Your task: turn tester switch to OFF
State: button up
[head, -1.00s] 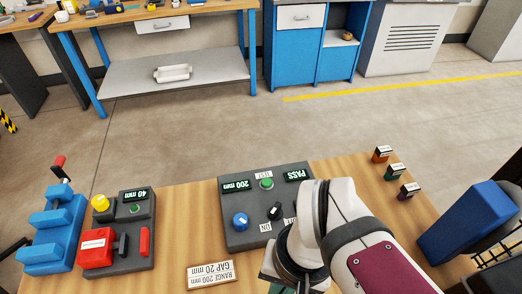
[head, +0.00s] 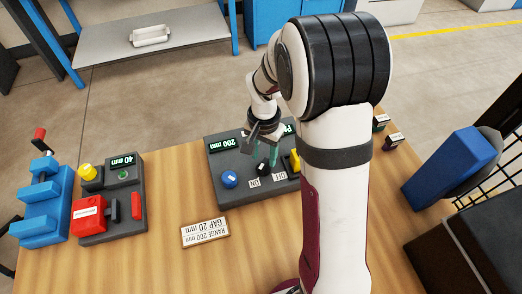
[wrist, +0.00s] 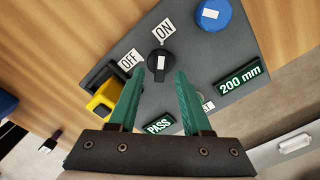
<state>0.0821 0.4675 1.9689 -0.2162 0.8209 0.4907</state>
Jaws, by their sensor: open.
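The dark grey tester (head: 222,192) lies on the wooden table, with a blue knob (head: 230,179) and a black switch (head: 263,169) on its face. In the wrist view the switch (wrist: 160,64) bears a white mark. The ON label (wrist: 163,27) and the OFF label (wrist: 127,63) are beside it; I cannot tell surely which one it points to. My gripper (wrist: 158,77) is open and empty, its teal fingers on either side of the switch's near end in the picture. It also shows over the tester in the head view (head: 263,152). Contact is not clear.
A yellow and black part (wrist: 103,97) stands on the tester close to the OFF label and my finger. A red and grey tool (head: 97,215), a blue device (head: 45,200) and a range sign (head: 205,232) are to the left. A blue block (head: 450,168) stands right.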

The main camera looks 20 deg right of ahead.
aim_at(263, 166)
jog(key=shift+f, duration=1.5)
grip_shut()
